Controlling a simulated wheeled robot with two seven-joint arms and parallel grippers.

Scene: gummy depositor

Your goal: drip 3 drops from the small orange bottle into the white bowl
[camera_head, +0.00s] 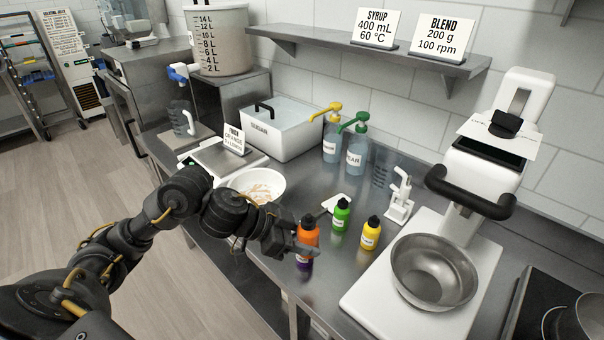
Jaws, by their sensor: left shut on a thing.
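The small orange bottle (308,234) with a dark cap is at the middle of the counter, upright. My left gripper (304,249) is shut on it, its fingers crossing the bottle's side. Below the fingers a purple and orange part shows; I cannot tell whether it is the bottle's label or another bottle. I cannot tell whether the bottle's base touches the counter. The white bowl (277,183), with pale tan streaks inside, stands behind and left of the bottle, partly hidden by my left arm. My right gripper is not in view.
A green bottle (341,215) and a yellow bottle (371,234) stand right of the orange one. A white hand press (400,198) stands behind them. A mixer with a steel bowl (434,272) is at right. Pump bottles (355,152) and a lidded white container (283,130) stand at the back.

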